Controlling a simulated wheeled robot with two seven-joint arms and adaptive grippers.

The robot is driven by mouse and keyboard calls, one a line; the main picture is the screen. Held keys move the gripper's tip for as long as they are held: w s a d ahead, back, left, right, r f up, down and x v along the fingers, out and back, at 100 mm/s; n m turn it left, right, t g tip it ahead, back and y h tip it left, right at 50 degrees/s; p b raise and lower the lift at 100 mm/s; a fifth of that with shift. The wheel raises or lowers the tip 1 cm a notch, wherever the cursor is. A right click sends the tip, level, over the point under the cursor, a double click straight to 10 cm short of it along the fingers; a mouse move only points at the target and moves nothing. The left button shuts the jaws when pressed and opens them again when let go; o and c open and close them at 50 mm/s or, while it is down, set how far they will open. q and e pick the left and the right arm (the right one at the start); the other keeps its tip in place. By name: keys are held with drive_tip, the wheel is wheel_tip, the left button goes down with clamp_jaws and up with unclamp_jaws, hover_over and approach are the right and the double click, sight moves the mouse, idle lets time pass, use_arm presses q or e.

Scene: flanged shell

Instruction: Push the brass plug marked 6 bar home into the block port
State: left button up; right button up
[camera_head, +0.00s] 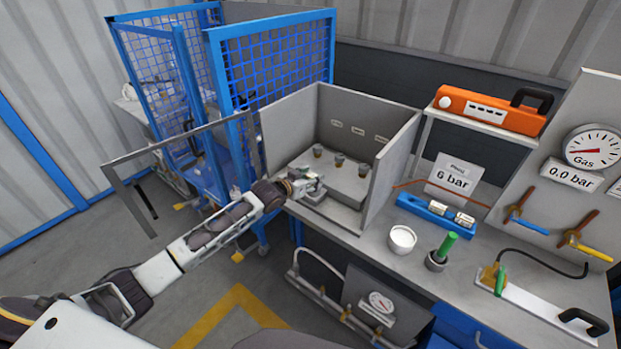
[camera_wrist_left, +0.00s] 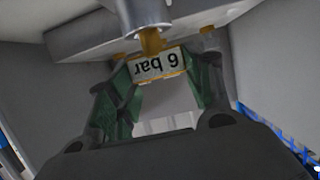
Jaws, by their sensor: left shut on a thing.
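My left gripper (camera_head: 312,188) reaches in from the left to the front of the grey block (camera_head: 346,187) in a three-sided grey enclosure. In the left wrist view its green-padded fingers (camera_wrist_left: 163,70) are shut on the brass plug (camera_wrist_left: 150,42), whose white tag reads "6 bar" upside down. The plug's brass end is at the mouth of a grey cylindrical port (camera_wrist_left: 146,12); I cannot tell how deep it sits. In the head view the gripper hides the plug. My right gripper is not in view.
Several small dark cups with brass tops (camera_head: 340,159) stand on the block. The enclosure's right wall (camera_head: 393,165) is close by. To the right are a "6 bar" sign (camera_head: 452,180), a white cup (camera_head: 402,240), a blue tray (camera_head: 425,210) and a gas gauge (camera_head: 592,148).

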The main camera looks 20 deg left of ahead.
use_arm(q)
drive_tip(key=shift+f+b, duration=0.4)
drive_tip(key=shift+f, duration=0.5)
idle(0.3)
drive_tip(key=o, duration=1.1)
drive_tip(key=shift+o, duration=0.2)
drive_tip(key=v, duration=1.2)
idle(0.9)
